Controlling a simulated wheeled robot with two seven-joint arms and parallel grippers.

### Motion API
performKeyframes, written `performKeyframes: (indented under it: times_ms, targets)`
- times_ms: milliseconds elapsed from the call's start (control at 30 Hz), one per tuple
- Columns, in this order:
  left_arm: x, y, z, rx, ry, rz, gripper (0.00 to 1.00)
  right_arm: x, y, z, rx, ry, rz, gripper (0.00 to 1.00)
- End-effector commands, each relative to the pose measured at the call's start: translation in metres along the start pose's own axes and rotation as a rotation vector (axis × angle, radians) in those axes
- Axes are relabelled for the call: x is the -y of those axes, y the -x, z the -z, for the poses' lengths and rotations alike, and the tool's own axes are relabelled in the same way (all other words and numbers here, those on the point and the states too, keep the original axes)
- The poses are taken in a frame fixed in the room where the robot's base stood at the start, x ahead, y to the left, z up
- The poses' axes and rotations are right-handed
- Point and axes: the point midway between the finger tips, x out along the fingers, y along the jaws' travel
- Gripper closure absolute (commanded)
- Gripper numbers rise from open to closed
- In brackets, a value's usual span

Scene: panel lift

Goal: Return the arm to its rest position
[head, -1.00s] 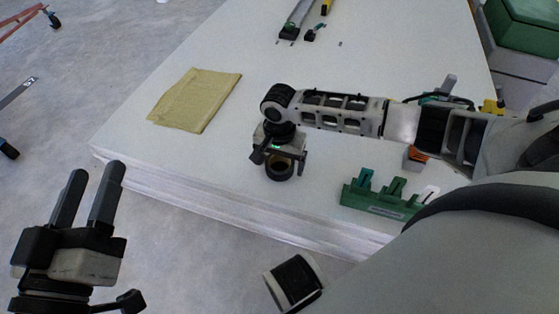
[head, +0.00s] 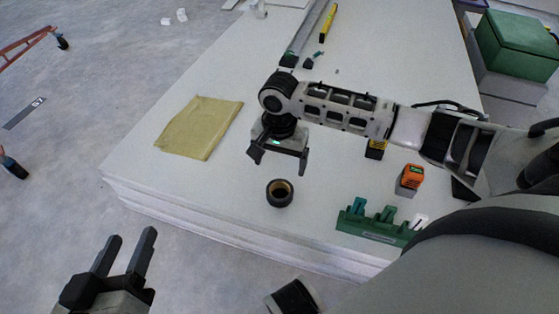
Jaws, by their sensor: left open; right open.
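My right gripper (head: 279,162) is open and empty. It hangs above the white panel stack (head: 240,215), fingers pointing down. A black ring with a tan inside (head: 279,193) stands on the panel just in front of the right gripper, apart from its fingers. My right arm reaches in from the right side. My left gripper (head: 128,247) is open and empty at the lower left, over the grey floor beside the stack.
A yellow cloth (head: 199,128) lies left on the panel. A green rack (head: 372,225) and an orange tape measure (head: 411,178) are at the right front. A long grey rail (head: 308,30) and a yellow tool (head: 328,22) lie at the back. Green boxes (head: 515,45) stand back right.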

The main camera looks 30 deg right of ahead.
Motion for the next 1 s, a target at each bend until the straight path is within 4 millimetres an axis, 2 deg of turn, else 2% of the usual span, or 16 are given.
performKeyframes:
  times_ms: [267,367,467,533,700,800,900,1000]
  targets:
    - [0.0,0.0,0.0,0.0,0.0,0.0,0.5,0.0,0.0,0.0,0.0,0.0,0.0,0.13]
    - [-0.001,0.002,0.005,0.003,-0.001,0.004,0.5,0.003,0.002,-0.007,0.007,0.028,0.017,0.13]
    - [-0.003,0.006,0.019,0.019,-0.008,0.024,0.5,0.013,0.009,-0.033,0.024,0.134,0.089,0.13]
    - [-0.004,0.011,0.032,0.041,-0.016,0.048,0.5,0.024,0.019,-0.063,0.036,0.254,0.186,0.13]
    - [-0.002,0.026,0.064,0.112,-0.046,0.122,0.5,0.045,0.07,-0.141,-0.03,0.55,0.502,0.13]
    - [-0.001,0.037,0.079,0.156,-0.065,0.165,0.5,0.045,0.112,-0.169,-0.151,0.668,0.657,0.13]
    - [0.001,0.049,0.093,0.201,-0.084,0.204,0.5,0.033,0.156,-0.181,-0.325,0.753,0.745,0.13]
    - [0.002,0.06,0.102,0.242,-0.099,0.237,0.5,0.012,0.195,-0.182,-0.512,0.822,0.753,0.13]
